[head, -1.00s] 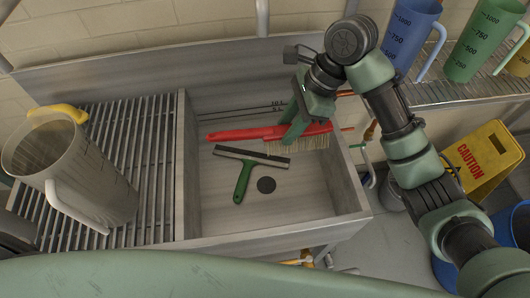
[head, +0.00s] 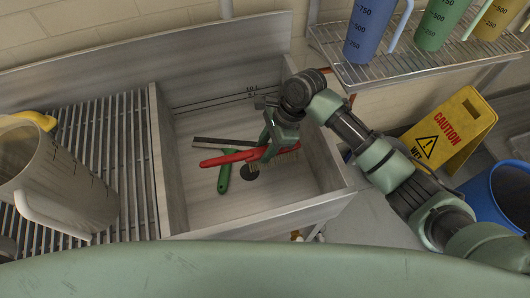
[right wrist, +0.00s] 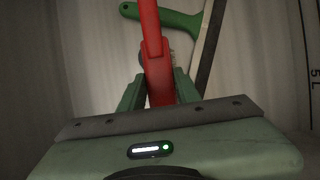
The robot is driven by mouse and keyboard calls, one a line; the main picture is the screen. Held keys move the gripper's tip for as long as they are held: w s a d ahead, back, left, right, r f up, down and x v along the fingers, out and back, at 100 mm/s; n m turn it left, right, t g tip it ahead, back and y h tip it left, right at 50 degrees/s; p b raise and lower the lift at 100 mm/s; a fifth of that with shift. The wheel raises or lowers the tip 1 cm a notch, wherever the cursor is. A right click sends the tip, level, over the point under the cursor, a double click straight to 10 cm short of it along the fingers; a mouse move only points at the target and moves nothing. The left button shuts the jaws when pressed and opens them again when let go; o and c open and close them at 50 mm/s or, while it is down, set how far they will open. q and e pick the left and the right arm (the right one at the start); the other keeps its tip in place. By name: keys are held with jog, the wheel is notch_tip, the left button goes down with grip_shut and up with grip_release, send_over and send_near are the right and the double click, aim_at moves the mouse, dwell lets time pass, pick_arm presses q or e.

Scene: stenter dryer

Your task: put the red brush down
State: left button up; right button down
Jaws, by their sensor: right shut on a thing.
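The red brush (head: 235,157) has a long red handle and pale bristles, and is over the sink basin in the head view. My right gripper (head: 266,152) is shut on it. In the right wrist view the red brush (right wrist: 157,60) runs up from between the fingers of the right gripper (right wrist: 158,92). Whether the bristles touch the basin floor I cannot tell. A green squeegee (head: 224,178) lies in the basin, partly hidden behind the brush; its green handle also shows in the right wrist view (right wrist: 170,20). My left gripper is not in view.
The steel sink (head: 290,207) has raised walls. A slatted drainboard (head: 130,150) with a large clear jug (head: 60,180) is at left. Blue (head: 368,30) and green (head: 437,25) jugs stand on a wire rack at upper right. A yellow caution sign (head: 450,130) and blue bucket (head: 500,195) are at right.

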notch_tip(320, 180, down, 3)
jog(key=shift+r, duration=0.1)
dwell(0.3)
jog(key=shift+f, duration=0.2)
jog(key=shift+s+d+f, duration=0.1)
jog(key=shift+s+f, duration=0.1)
jog(key=shift+f, duration=0.25)
jog(key=c, duration=1)
grip_release()
jog(key=shift+f, duration=0.15)
jog(key=shift+w, duration=0.25)
jog(key=shift+r, duration=0.25)
